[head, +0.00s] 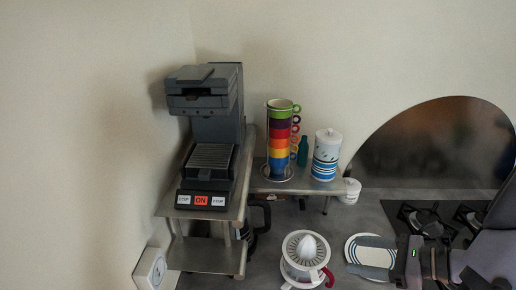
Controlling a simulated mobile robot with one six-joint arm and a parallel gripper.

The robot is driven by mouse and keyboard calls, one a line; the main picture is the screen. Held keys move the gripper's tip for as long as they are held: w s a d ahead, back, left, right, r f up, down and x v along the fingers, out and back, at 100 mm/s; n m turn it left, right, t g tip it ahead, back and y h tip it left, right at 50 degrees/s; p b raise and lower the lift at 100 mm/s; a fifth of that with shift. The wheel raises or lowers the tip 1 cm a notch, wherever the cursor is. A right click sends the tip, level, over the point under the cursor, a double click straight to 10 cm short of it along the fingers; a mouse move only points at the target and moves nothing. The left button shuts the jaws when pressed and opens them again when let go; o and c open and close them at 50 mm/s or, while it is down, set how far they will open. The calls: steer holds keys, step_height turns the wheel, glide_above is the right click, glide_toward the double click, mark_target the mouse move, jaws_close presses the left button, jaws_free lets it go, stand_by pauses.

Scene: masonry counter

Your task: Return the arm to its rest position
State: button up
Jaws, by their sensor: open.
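My gripper (372,272) shows at the lower right of the head view. It points left, over the near edge of a white round plate (372,246) with dark stripes. A small green light shows on its dark body. The jaws are open, and I see nothing held between them. My arm comes in from the right edge, above the hob. The fingertips are small and dark, so their exact gap is hard to make out. I cannot tell whether they touch the plate.
A white citrus juicer (306,250) with a red handle stands left of my gripper. A gas hob (440,218) lies behind the arm. A coffee machine (207,130), stacked cups (280,140) and a white canister (326,155) stand on raised shelves at the back.

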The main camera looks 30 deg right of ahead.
steer(key=w+a+n+g+b, duration=0.1)
steer(key=w+a+n+g, duration=0.25)
steer(key=a, duration=0.25)
steer(key=w+a+n+g+b, duration=0.1)
steer(key=w+a+n+g, duration=0.1)
steer(key=a+n, duration=0.35)
steer(key=s+a+r+n+h+b, duration=0.1)
steer(key=s+a+n+h+b, duration=0.1)
steer(key=a+n, duration=0.6)
steer(key=s+a+r+n+h+b, duration=0.2)
steer(key=a+n, duration=0.6)
steer(key=a, duration=0.4)
steer(key=shift+a+r+n, duration=0.2)
steer(key=shift+a+n, duration=0.1)
